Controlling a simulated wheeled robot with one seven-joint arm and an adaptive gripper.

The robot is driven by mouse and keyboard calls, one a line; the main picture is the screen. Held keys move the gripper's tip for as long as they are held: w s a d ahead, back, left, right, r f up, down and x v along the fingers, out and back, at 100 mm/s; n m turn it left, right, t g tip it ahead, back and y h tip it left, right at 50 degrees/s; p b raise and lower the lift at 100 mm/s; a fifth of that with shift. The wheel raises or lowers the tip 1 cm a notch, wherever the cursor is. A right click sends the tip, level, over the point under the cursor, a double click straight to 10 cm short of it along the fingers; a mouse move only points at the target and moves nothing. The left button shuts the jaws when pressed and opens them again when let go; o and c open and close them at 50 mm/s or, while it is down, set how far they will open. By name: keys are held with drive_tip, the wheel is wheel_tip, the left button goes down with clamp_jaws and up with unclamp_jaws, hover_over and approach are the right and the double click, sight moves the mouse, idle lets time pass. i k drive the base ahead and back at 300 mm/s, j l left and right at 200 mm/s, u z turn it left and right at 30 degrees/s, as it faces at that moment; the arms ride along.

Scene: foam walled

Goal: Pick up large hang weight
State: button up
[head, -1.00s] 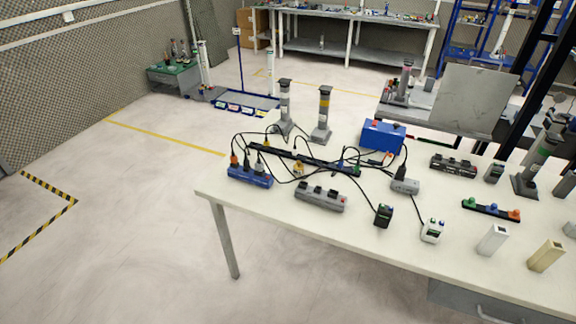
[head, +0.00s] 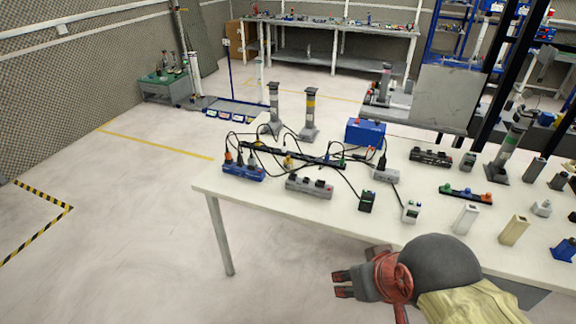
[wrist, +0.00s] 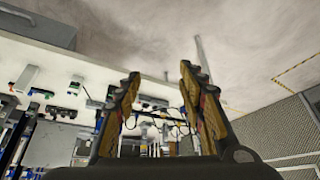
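No thing is clearly recognisable as the large hang weight, and I cannot tell which object it is. Upright candidates on the white table include a grey post with a yellow band (head: 311,112), a similar grey post (head: 273,108) to its left and a taller dark post (head: 510,146) at the right. A white block (head: 465,219) and a beige block (head: 513,230) stand near the front edge. My gripper (head: 342,284) is in front of the table, off its front edge and apart from everything on it. In the wrist view its two fingers (wrist: 158,100) are spread with nothing held between them.
The white table (head: 370,215) carries power strips, including a blue one (head: 243,172) and a grey one (head: 309,187), with loose black cables. A blue box (head: 365,132) stands behind. A grey panel (head: 445,98) rises behind the table. The floor at left (head: 120,220) is clear.

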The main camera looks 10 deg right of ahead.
sight(288, 161)
drive_tip(key=i+j+z, duration=0.1)
drive_tip(key=z, duration=0.4)
drive_tip(key=i+j+z, duration=0.1)
drive_tip(key=j+z, duration=0.15)
drive_tip(key=z, duration=0.2)
drive_tip(key=i+j+z, duration=0.25)
drive_tip(key=j+z, duration=0.15)
drive_tip(key=j, duration=0.9)
drive_tip(key=j+z, duration=0.4)
drive_tip(key=j, duration=0.9)
drive_tip(key=i+j, duration=0.1)
drive_tip(key=j, duration=1.65)
